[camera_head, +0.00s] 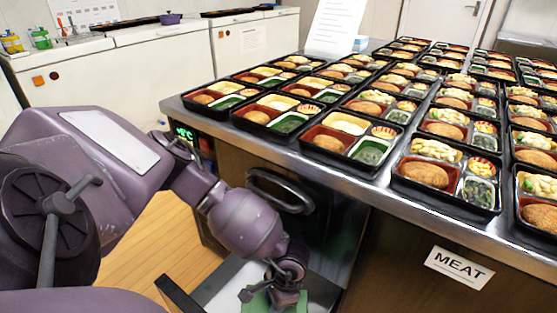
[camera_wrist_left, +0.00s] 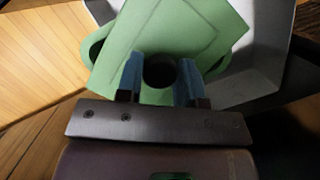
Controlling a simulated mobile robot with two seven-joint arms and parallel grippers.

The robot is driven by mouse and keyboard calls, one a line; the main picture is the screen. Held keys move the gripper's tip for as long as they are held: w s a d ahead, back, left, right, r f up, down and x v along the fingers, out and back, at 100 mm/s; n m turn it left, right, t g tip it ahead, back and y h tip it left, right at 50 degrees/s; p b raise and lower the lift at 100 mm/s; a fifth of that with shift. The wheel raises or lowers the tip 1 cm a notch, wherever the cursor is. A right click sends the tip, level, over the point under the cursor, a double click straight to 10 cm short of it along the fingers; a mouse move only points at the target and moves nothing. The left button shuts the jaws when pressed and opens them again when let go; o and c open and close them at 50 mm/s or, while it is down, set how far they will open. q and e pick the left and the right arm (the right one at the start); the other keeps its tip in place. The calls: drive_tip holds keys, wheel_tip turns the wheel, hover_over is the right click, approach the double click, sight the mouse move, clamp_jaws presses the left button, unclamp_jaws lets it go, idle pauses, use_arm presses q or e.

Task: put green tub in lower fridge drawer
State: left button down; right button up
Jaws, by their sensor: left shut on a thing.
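The green tub (camera_wrist_left: 190,30) fills the top middle of the left wrist view, with a looped handle at each side. In the head view only a bit of the tub (camera_head: 257,303) shows at the bottom edge, mostly hidden by my gripper. My left gripper (camera_wrist_left: 159,84) is shut on the tub, with a blue-lined finger on each side of a dark round part. The lower fridge drawer (camera_head: 178,294) is pulled open under the counter, and the tub is over it. I cannot tell whether the tub touches the drawer floor. My right gripper is not in view.
A dark handle (camera_head: 280,191) sits on the fridge front above the open drawer. The steel counter (camera_head: 340,178) holds several filled bento trays. A MEAT label (camera_head: 459,268) is on its front. Wooden floor (camera_head: 170,250) is clear to the left.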

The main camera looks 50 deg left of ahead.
use_arm(q)
wheel_tip(320, 180, down, 9)
drive_tip(key=b, duration=0.2)
drive_tip(key=shift+s+r+b, duration=0.1)
drive_tip(key=shift+b, duration=0.2)
drive_tip(key=shift+f, duration=0.4)
wheel_tip(320, 180, down, 4)
drive_tip(key=shift+f+b, duration=0.1)
drive_tip(key=shift+b, duration=0.85)
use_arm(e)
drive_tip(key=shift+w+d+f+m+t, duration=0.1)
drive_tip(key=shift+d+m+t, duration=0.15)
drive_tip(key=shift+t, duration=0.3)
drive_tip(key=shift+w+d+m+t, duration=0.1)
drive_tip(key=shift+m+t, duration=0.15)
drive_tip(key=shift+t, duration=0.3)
use_arm(q)
drive_tip(key=shift+f, duration=0.4)
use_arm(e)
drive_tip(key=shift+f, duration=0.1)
use_arm(q)
drive_tip(key=shift+f+b, duration=0.25)
drive_tip(key=shift+b, duration=0.15)
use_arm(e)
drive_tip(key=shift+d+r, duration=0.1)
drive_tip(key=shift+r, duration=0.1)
